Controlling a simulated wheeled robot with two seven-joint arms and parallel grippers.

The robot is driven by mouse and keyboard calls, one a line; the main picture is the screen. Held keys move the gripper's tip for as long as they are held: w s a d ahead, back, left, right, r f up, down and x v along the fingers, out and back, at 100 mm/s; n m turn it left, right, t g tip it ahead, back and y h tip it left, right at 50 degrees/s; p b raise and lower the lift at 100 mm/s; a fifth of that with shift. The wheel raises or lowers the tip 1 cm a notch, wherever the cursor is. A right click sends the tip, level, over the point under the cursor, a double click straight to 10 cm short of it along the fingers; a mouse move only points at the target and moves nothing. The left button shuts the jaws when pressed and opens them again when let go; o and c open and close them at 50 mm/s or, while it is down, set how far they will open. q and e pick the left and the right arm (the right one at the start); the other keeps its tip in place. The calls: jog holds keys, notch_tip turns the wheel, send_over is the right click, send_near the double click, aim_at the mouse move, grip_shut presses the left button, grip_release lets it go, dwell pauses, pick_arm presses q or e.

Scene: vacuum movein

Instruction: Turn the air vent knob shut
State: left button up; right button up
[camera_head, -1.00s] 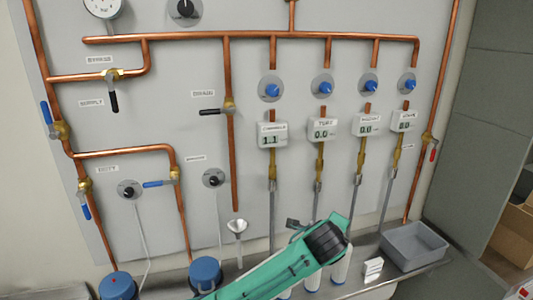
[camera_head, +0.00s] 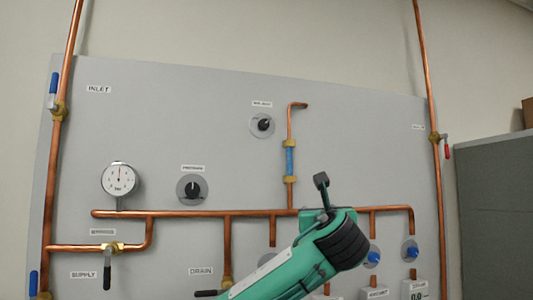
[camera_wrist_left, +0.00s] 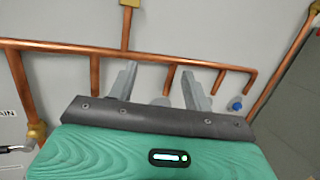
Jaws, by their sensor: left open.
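A small black knob (camera_head: 264,124) on a round grey plate sits high on the grey panel, left of the short upright pipe; I take it as the air vent knob, but its label is too small to read surely. My left gripper (camera_head: 321,181) is in front of the panel, below and right of this knob and well apart from it. In the left wrist view the two grey fingers of my left gripper (camera_wrist_left: 158,82) are open with nothing held between them. The air vent knob does not show in the wrist view. My right gripper is not in view.
A long horizontal copper pipe (camera_head: 180,213) runs behind my left gripper. An upright pipe with a blue section (camera_head: 290,161) stands right of the knob. Another black knob (camera_head: 193,190) and a gauge (camera_head: 119,180) are at left. The panel around the upper knob is clear.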

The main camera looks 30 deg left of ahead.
pick_arm(q)
jog(key=s+a+r+g+y, duration=0.1)
jog(key=s+a+r+y, duration=0.2)
jog(key=s+r, duration=0.35)
jog(key=s+a+r+y, duration=0.2)
jog(key=s+r+y, duration=0.1)
jog(key=r, duration=0.7)
jog(key=p, duration=0.7)
send_near(265, 125)
jog(key=x, duration=0.7)
jog(key=shift+a+r, duration=0.15)
jog(key=shift+r, duration=0.15)
jog(key=shift+w+a+p, duration=0.35)
jog(key=shift+w+a, duration=0.05)
jog(key=c, duration=1)
jog(key=shift+o, duration=0.2)
